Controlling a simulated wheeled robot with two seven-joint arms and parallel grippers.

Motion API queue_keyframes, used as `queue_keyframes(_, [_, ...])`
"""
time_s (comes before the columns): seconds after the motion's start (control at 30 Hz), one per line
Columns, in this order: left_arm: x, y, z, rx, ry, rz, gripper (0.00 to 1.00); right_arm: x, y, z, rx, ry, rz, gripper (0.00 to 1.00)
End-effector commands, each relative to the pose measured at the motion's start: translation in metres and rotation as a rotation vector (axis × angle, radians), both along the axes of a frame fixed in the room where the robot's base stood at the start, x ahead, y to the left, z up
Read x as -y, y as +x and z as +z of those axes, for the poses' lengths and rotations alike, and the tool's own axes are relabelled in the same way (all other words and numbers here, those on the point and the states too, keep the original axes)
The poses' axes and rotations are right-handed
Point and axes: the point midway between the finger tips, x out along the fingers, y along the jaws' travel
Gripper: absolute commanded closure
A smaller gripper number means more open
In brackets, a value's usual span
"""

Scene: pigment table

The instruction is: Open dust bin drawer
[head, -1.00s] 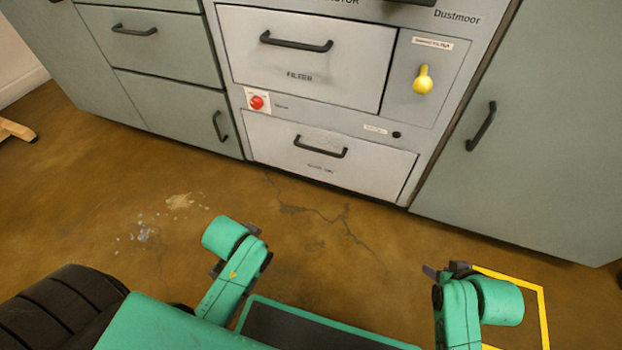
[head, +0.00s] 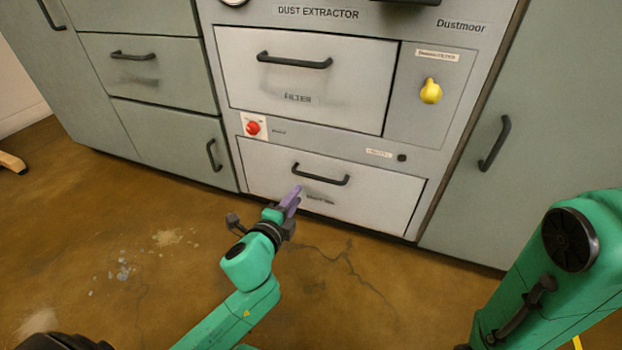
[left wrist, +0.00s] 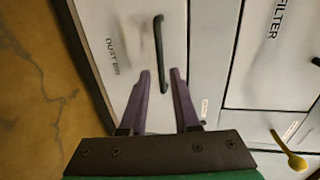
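The dust bin drawer (head: 375,197) is the low pale grey front under the filter drawer, and it looks shut. Its black bar handle (head: 321,175) runs across the upper middle. My left gripper (head: 297,192) is in front of the drawer, just below and left of the handle in the head view.
Above is the filter drawer (head: 300,80) with its own handle. A red button (head: 253,128) and a yellow knob (head: 430,91) are on the extractor's front. Grey cabinets flank it. The brown floor (head: 140,230) in front is clear.

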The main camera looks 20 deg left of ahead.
Motion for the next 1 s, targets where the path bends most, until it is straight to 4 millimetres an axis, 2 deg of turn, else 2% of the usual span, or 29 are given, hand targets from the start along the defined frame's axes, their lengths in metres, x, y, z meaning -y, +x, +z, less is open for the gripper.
queue_keyframes(0.03, [0.0,0.013,-0.006,0.005,0.001,0.002,0.7,0.001,-0.002,-0.008,0.006,0.001,-0.001,0.5])
queue_keyframes(0.3, [0.005,0.08,-0.023,0.002,-0.003,0.003,0.7,0.001,-0.006,-0.037,0.011,0.0,-0.003,0.5])
queue_keyframes(0.43, [0.006,0.103,-0.026,0.0,-0.002,0.004,0.7,0.001,-0.007,-0.047,0.014,0.0,-0.004,0.5])
queue_keyframes(0.53, [0.007,0.112,-0.026,-0.001,-0.003,0.004,0.7,0.001,-0.007,-0.049,0.016,0.0,-0.004,0.5])
queue_keyframes(0.77, [0.007,0.114,-0.024,-0.002,-0.004,0.003,0.7,0.001,-0.008,-0.047,0.017,-0.001,-0.004,0.5])
queue_keyframes(0.8, [0.007,0.114,-0.024,-0.003,-0.004,0.003,0.74,0.001,-0.008,-0.047,0.017,-0.001,-0.004,0.5])
queue_keyframes(0.87, [0.007,0.114,-0.024,-0.003,-0.004,0.003,0.97,0.001,-0.008,-0.047,0.017,-0.001,-0.004,0.5])
queue_keyframes(0.9, [0.007,0.114,-0.025,-0.003,-0.004,0.003,1.0,0.001,-0.008,-0.047,0.017,-0.001,-0.004,0.5])
queue_keyframes(1.0, [0.007,0.114,-0.025,-0.003,-0.004,0.003,1.0,0.001,-0.008,-0.047,0.017,-0.001,-0.004,0.5])
